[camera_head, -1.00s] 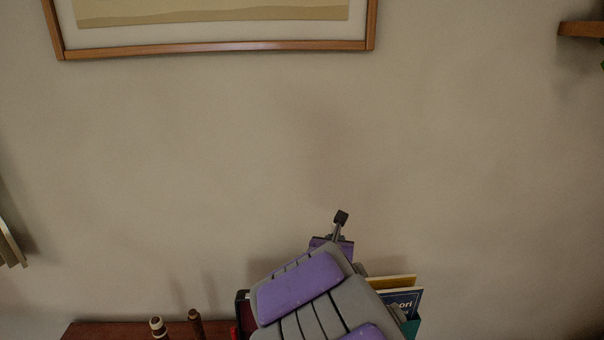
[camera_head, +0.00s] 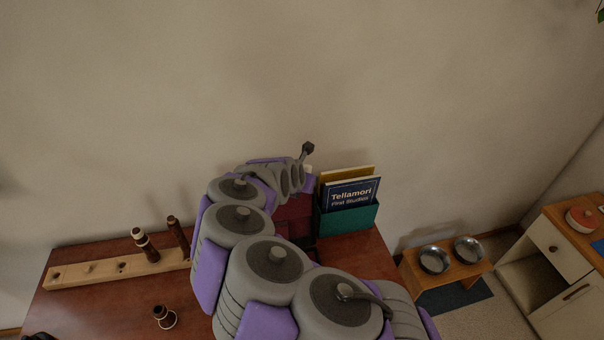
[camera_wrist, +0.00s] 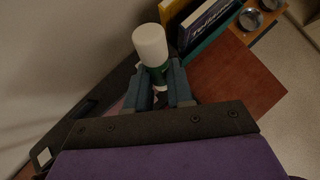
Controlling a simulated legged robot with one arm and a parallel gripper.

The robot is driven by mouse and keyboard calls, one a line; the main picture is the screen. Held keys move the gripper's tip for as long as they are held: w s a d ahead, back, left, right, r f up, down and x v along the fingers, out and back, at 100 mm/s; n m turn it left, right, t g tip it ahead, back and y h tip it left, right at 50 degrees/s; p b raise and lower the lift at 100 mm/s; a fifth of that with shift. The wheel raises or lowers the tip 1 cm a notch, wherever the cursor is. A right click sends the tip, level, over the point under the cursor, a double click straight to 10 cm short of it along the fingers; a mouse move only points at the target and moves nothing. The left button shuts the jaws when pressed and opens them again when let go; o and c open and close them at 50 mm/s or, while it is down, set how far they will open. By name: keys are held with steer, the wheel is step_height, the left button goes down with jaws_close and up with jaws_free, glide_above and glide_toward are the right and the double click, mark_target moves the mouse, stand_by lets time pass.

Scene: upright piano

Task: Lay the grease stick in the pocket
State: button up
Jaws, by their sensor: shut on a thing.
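In the wrist view my gripper (camera_wrist: 157,82) is shut on the grease stick (camera_wrist: 150,45), a short stick with a white upper part and a green band. The stick points up and away from the jaws. A dark case (camera_wrist: 92,100) lies below and to the left of the jaws. In the head view the case's dark red part (camera_head: 293,210) shows behind my arm. My arm hides most of the case, and I cannot make out the pocket. The jaws are not clear in the head view.
A green holder (camera_head: 347,221) with books (camera_head: 350,192) stands right of the case on the piano top (camera_head: 90,318). A wooden peg rack (camera_head: 90,273) with dark instrument joints is at left. A loose dark piece (camera_head: 164,317) stands in front. Two bowls (camera_head: 435,259) are at right.

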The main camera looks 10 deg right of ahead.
steer(key=s+f+m+g+y+p, duration=0.1)
steer(key=s+f+m+g+y, duration=0.1)
steer(key=f, duration=0.4)
steer(key=s+a+f+m+g+y+p, duration=0.1)
steer(key=s+f+m+g+y, duration=0.1)
steer(key=f, duration=0.5)
steer(key=s+f+m+g+y+p, duration=0.2)
steer(key=s+f+m+y, duration=0.2)
steer(key=f+m+y, duration=0.1)
steer(key=shift+a+f+m+g, duration=0.25)
steer(key=shift+f+m, duration=0.4)
steer(key=shift+m, duration=0.65)
stand_by(0.3)
